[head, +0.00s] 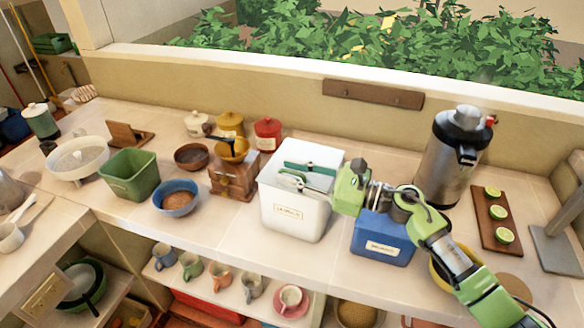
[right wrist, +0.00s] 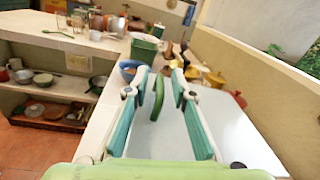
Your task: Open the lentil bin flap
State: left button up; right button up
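The white bin (head: 290,213) stands on the counter at the middle of the head view, with a small label on its front that I cannot read surely. Its white top also shows in the right wrist view (right wrist: 229,117) and looks flat and closed. A green handle (right wrist: 157,97) stands up from that top. My right gripper (head: 305,176) is over the bin's top and hides part of it in the head view. In the right wrist view its teal-padded fingers (right wrist: 158,100) are apart, with the handle between them and gaps visible on both sides. My left gripper is not in view.
A blue labelled bin (head: 372,243) stands right of the white bin, under my right arm. A wooden grinder (head: 232,181) and blue bowl (head: 176,197) stand to its left. A steel dispenser (head: 452,160) and lime board (head: 496,238) are at the right. The wall (head: 230,85) runs behind.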

grip_shut()
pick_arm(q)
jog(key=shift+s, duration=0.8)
pick_arm(e)
jog(key=shift+r, duration=0.15)
